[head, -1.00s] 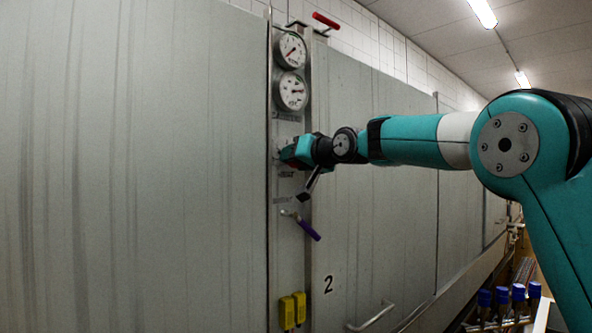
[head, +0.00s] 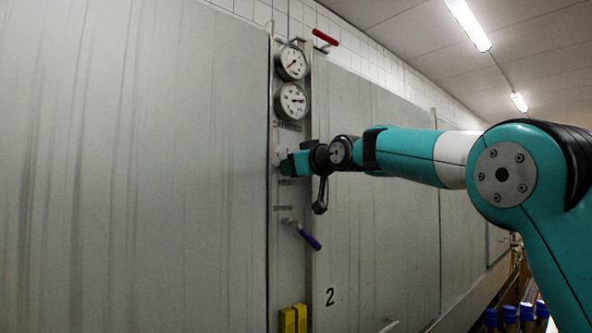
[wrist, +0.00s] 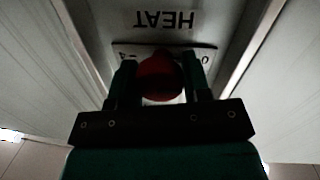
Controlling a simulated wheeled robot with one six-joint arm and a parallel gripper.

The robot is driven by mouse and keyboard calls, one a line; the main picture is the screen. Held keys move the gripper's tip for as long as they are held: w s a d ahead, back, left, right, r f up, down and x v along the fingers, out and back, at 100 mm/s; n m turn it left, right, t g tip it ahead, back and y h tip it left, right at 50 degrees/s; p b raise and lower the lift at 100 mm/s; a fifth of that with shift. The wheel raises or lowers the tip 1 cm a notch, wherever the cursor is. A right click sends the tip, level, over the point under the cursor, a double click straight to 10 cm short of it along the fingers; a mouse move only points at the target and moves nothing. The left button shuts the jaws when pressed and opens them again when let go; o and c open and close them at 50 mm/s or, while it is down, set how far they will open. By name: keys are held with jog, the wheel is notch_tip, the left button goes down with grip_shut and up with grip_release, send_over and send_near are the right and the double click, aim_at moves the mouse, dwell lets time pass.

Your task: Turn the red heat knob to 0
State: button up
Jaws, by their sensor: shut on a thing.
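The red heat knob (wrist: 160,78) shows in the wrist view between the two fingers of my gripper (wrist: 160,85), which is shut on it. A plate (wrist: 205,55) with partly covered marks sits behind the knob, with the word HEAT upside down beyond it. A "0" shows at the plate's right end in this view; the knob's pointer cannot be made out. In the head view my gripper (head: 284,164) is against the narrow metal panel (head: 290,255), and it hides the knob.
Two round gauges, the upper (head: 291,62) and lower (head: 292,101), sit above my gripper. A purple-handled lever (head: 309,238) and yellow boxes (head: 293,319) are below. A red handle (head: 325,38) is at the top. Large grey doors flank the panel.

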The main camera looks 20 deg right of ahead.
jog(key=shift+d+f, duration=0.1)
jog(key=shift+f, duration=0.05)
jog(key=o, duration=0.9)
jog(key=b+v, duration=0.5)
jog(key=v, duration=1.2)
jog(key=shift+s, duration=0.15)
